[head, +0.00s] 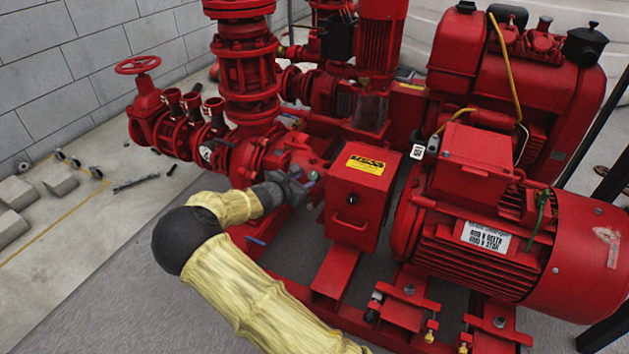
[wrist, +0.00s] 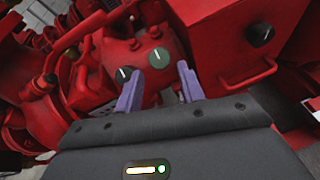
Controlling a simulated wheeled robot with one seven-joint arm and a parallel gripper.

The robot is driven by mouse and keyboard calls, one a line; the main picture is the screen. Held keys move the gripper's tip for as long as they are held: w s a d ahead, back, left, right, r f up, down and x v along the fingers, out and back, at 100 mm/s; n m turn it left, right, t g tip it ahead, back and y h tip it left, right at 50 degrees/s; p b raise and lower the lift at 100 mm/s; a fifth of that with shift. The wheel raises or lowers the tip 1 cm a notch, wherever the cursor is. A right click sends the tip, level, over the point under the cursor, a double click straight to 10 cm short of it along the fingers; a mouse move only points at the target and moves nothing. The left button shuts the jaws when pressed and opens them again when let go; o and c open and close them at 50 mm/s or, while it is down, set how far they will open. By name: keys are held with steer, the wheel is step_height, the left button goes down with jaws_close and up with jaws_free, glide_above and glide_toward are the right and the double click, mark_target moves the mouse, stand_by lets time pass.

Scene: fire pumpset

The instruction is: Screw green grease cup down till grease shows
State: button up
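The green grease cup (wrist: 158,57) is a round green cap with a white line on its face, on the red pump casing in the wrist view. A similar dark cap (wrist: 122,74) with a white mark sits just left of it. My gripper (wrist: 159,70) is open, its two purple fingers spread and pointing toward the casing. The green cup appears just beyond the gap between the fingertips; I see no grip on it. In the head view my gripper (head: 311,181) is at the pump casing, left of the red box, mostly hiding the caps. No grease is discernible.
A red box (head: 352,205) with a handle and dark knob stands right of my gripper; the knob (wrist: 261,34) also shows in the wrist view. A large red motor (head: 500,250) is farther right. Pipes and a valve wheel (head: 138,65) are left. Open floor (head: 90,260) lies at left.

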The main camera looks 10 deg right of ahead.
mark_target(313, 175)
steer(key=b+x, duration=0.2)
steer(key=x, duration=0.5)
steer(key=shift+w+d+f, duration=0.1)
steer(key=shift+w+f, duration=0.05)
steer(key=shift+f, duration=0.05)
steer(key=c, duration=0.7)
steer(key=shift+r+m+g+p, duration=0.2)
steer(key=shift+m+g+p, duration=0.15)
steer(key=shift+p, duration=0.2)
